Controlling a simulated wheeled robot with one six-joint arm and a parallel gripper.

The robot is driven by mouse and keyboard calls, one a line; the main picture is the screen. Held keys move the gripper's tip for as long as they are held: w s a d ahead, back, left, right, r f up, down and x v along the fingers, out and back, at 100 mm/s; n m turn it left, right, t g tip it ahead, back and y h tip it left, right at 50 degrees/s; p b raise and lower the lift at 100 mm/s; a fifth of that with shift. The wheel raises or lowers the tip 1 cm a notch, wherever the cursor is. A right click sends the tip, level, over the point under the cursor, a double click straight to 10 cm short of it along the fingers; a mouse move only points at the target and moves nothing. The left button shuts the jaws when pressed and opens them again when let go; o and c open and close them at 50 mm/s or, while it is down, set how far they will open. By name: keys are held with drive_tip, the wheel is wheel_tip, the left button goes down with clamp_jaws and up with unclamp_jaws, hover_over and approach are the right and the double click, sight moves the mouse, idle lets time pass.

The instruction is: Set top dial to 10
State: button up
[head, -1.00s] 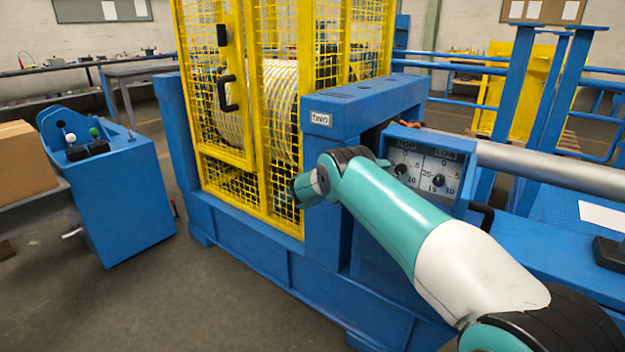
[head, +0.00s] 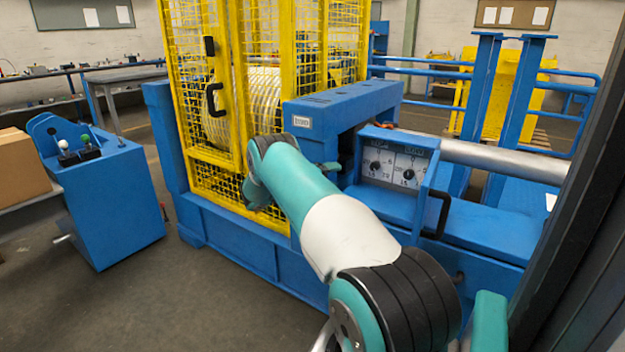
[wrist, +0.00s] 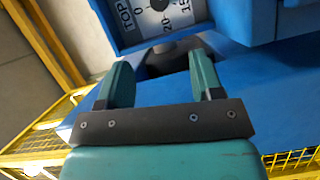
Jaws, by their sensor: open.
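The top dial (head: 376,165) is a black knob on a white scale plate, the left of two dials on a blue box. In the wrist view its black knob (wrist: 158,5) is cut off at the top edge, next to the word TOP and the numbers 0, 20 and 15. I cannot tell where its pointer stands. My gripper (wrist: 158,66) is open and empty, its teal fingers apart just below the panel in the wrist view, not around the knob.
The second dial (head: 408,174) sits right of the top one. A black handle (head: 437,213) juts out at the box's right. The yellow mesh guard (head: 215,110) stands to the left, with the blue machine frame (head: 335,105) between. A dark post fills the right edge.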

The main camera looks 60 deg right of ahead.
idle(0.3)
drive_tip(key=m+t+y+b, duration=0.2)
drive_tip(key=m+b, duration=0.3)
drive_tip(key=b, duration=0.8)
approach(373, 167)
drive_tip(key=x, duration=1)
drive_tip(key=shift+s+d, duration=0.1)
drive_tip(key=shift+d, duration=0.05)
